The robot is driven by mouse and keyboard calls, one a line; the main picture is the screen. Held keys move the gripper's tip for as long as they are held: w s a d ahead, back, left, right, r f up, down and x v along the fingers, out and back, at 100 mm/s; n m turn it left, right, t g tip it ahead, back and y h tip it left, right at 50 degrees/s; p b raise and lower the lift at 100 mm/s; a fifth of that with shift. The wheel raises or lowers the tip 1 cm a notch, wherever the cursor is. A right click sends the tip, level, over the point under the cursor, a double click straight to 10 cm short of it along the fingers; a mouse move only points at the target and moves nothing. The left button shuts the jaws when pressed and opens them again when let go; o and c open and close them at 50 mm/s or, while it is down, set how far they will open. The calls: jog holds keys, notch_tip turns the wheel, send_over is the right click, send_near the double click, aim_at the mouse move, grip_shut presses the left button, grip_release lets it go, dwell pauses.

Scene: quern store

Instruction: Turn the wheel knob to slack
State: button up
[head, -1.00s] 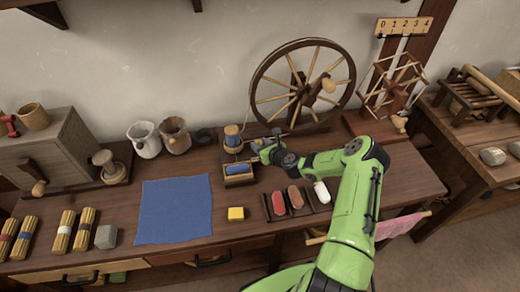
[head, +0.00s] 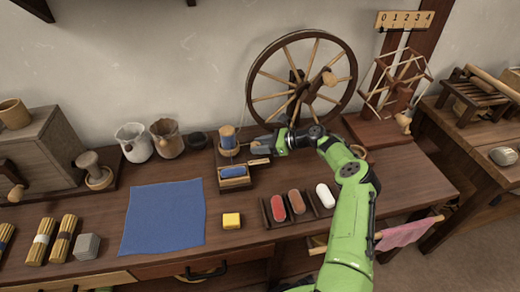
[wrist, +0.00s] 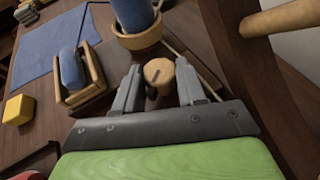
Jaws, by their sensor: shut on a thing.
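The wheel knob (wrist: 158,72) is a small round pale-wood knob with a dark line across its top. In the wrist view it sits between the two grey fingers of my gripper (wrist: 158,84), and they are shut on it. In the head view my gripper (head: 262,145) is at the foot of the spinning wheel (head: 256,95), and the knob is hidden behind it. The wheel's dark rim also shows in the wrist view (wrist: 238,70). I cannot read any setting marks around the knob.
Left of my gripper are a blue bobbin (head: 227,137) in a wooden cup and a blue roll in a box (head: 234,184). A blue cloth (head: 163,218), a yellow block (head: 232,220) and a tray of colored pieces (head: 276,220) lie in front. A skein winder (head: 398,85) stands right.

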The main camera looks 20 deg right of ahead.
jog(key=shift+w+n+g, duration=0.1)
jog(key=shift+n+g, duration=0.2)
dwell(0.4)
jog(key=o, duration=1.1)
jog(key=shift+c, duration=0.2)
jog(key=p+v, duration=0.3)
jog(key=v, duration=1.2)
jog(key=shift+s+d, duration=0.2)
jog(key=shift+d, duration=0.2)
